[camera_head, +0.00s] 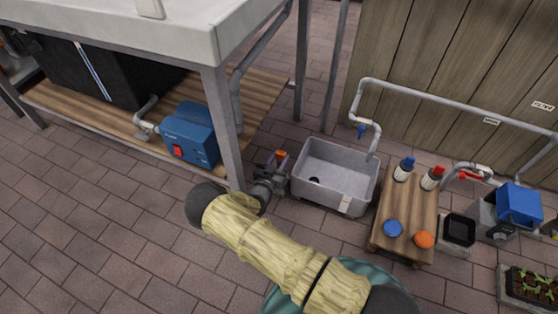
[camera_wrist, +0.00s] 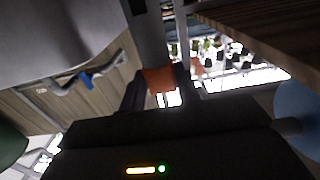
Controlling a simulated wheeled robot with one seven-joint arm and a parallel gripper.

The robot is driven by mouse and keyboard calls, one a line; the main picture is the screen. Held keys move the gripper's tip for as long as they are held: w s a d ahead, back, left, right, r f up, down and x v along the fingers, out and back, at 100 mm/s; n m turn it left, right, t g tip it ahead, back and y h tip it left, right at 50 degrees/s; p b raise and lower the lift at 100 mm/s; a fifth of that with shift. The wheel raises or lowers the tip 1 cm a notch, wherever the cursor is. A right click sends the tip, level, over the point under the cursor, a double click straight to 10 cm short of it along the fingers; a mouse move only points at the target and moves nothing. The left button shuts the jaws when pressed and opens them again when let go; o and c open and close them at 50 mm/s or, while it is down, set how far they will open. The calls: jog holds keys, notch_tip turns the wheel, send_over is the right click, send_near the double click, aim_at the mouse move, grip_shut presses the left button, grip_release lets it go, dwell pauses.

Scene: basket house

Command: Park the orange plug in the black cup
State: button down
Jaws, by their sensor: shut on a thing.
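My gripper (camera_head: 277,160) is beside the left wall of the grey basin, close to the table leg. It is shut on a small orange piece, which appears to be the orange plug (camera_head: 282,154). In the wrist view the orange plug (camera_wrist: 158,80) shows between the two dark fingers (camera_wrist: 158,92); its lower part is hard to make out. A square black open container (camera_head: 459,230), likely the black cup, stands on the right, beyond the small wooden table, well apart from my gripper. Its inside is dark, so its contents cannot be told.
The grey basin (camera_head: 303,194) has a dark drain hole. The wooden table (camera_head: 407,212) holds two bottles, a blue disc (camera_head: 392,228) and an orange disc (camera_head: 424,239). A pipe (camera_head: 455,103) runs behind. A blue pump (camera_head: 191,134) sits left. Brick floor is free in front.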

jog(key=shift+f+b, duration=0.3)
jog(key=shift+f, duration=0.05)
jog(key=c, duration=1)
grip_release()
jog(key=shift+r, duration=0.1)
jog(key=shift+r+p, duration=0.25)
jog(key=shift+p, duration=0.05)
jog(key=shift+s+a+r, duration=0.1)
jog(key=shift+s+r, duration=0.05)
jog(key=shift+s, duration=0.05)
jog(key=shift+p+v, duration=2.3)
jog(key=shift+v, duration=3.5)
